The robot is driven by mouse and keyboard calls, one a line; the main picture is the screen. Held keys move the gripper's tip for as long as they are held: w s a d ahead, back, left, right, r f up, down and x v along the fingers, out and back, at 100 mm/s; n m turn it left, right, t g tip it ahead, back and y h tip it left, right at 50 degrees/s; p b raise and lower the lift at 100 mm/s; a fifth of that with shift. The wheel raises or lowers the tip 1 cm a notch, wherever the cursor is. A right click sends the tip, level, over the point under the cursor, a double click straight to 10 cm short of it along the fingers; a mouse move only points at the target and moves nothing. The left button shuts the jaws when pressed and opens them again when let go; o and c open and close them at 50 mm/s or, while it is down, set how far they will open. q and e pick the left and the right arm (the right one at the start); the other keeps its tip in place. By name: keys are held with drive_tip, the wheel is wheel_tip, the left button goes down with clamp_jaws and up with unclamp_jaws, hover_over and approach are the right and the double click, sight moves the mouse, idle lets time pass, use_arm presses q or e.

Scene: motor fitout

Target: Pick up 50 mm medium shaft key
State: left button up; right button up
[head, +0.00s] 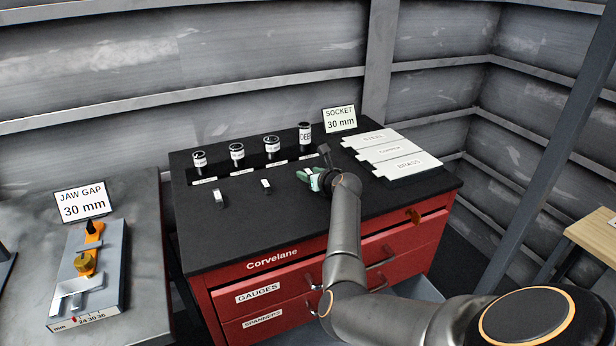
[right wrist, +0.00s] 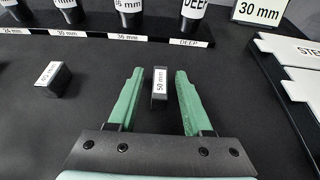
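Small dark shaft keys with white labels lie on the black top of the red cabinet. My right gripper (head: 310,178) is open low over the top. In the right wrist view its green fingers (right wrist: 158,98) stand either side of a key (right wrist: 159,88), with a gap on both sides. That key's label looks like 60 mm, but the print is small. Another key (right wrist: 53,78), whose label looks like 50 mm, lies to the left, outside the fingers. It also shows in the head view (head: 266,186). A further key (head: 219,198) lies farther left. My left gripper is out of view.
Several labelled sockets (head: 237,154) stand in a row at the back, with a 30 mm socket sign (head: 339,120) behind. White material plates (head: 393,152) lie on the right. A vise-like jaw fixture (head: 90,275) stands on the left bench. The cabinet top's front is clear.

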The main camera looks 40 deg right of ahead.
drive_tip(key=shift+f, duration=0.1)
drive_tip(key=c, duration=0.3)
clamp_jaws()
